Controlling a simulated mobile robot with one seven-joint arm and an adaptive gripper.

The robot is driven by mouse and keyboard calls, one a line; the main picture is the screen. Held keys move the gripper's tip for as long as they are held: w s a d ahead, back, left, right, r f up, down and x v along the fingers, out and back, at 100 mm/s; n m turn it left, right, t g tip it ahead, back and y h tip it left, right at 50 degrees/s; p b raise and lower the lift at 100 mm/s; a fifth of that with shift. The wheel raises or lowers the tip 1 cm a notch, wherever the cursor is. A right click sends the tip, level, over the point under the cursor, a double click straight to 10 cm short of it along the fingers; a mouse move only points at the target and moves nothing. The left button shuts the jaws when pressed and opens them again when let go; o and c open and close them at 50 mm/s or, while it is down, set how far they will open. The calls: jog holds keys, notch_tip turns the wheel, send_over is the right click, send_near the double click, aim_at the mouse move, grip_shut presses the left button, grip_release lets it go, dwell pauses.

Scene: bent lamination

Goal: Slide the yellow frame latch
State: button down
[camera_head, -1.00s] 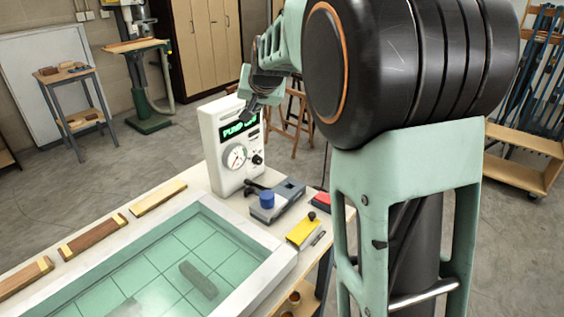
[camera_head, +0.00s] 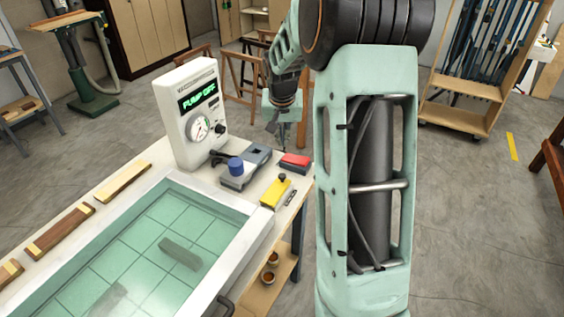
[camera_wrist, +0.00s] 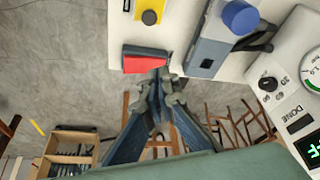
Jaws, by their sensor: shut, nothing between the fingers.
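The yellow frame latch (camera_head: 274,194) is a small yellow block with a black knob on top. It lies near the right end of the white frame's border, and shows at the top of the wrist view (camera_wrist: 152,5). My gripper (camera_head: 276,128) is shut and empty. In the head view it appears beyond the latch, past the red block. In the wrist view its fingertips (camera_wrist: 160,76) are just below the red block, with the latch farther up. It does not touch the latch.
A red-topped block (camera_head: 296,160) and a grey device with a blue knob (camera_head: 236,166) lie beside the latch. A white pump box (camera_head: 196,110) reading "PUMP OFF" stands behind. The green-tiled pane (camera_head: 150,245) fills the bench front. Open floor lies beyond the bench edge.

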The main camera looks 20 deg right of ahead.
send_over(276, 181)
jog(key=w+d, duration=0.4)
notch_tip(276, 181, down, 9)
jog(key=shift+f+p, duration=0.2)
jog(key=shift+p, duration=0.4)
jog(key=shift+s+a+f, duration=0.1)
jog(key=shift+s+a, duration=0.15)
jog(key=shift+s, duration=0.3)
jog(key=shift+s+a, duration=0.2)
jog(key=shift+s, duration=0.3)
jog(key=shift+s+a+f, duration=0.25)
jog(key=shift+s+a, duration=0.05)
jog(key=shift+s, duration=0.3)
jog(key=shift+s+a+b, duration=0.45)
jog(key=shift+s+a, duration=0.2)
jog(key=shift+a, duration=0.2)
jog(key=shift+s+a+b, duration=0.45)
jog(key=shift+s+a, duration=0.2)
jog(key=shift+a, duration=0.15)
